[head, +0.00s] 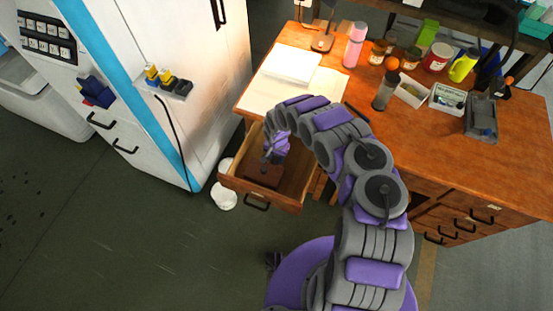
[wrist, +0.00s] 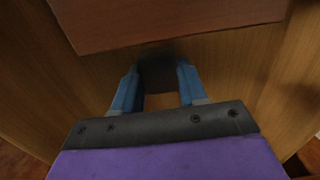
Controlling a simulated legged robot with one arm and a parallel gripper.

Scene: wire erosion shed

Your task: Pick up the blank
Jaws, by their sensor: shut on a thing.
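My gripper (wrist: 157,90) points down into the open wooden drawer (wrist: 230,65). In the wrist view its two blue fingers are shut on a dark, blocky thing, which I take to be the blank (wrist: 158,72). Its outline is shadowed and its lower part is hard to make out. In the head view my gripper (head: 270,157) is inside the pulled-out drawer (head: 294,203), and the blank cannot be made out there. I cannot tell whether the blank touches the drawer floor.
The desk top (head: 340,95) above holds papers, bottles, jars and trays. A white machine cabinet (head: 195,110) stands close on the left.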

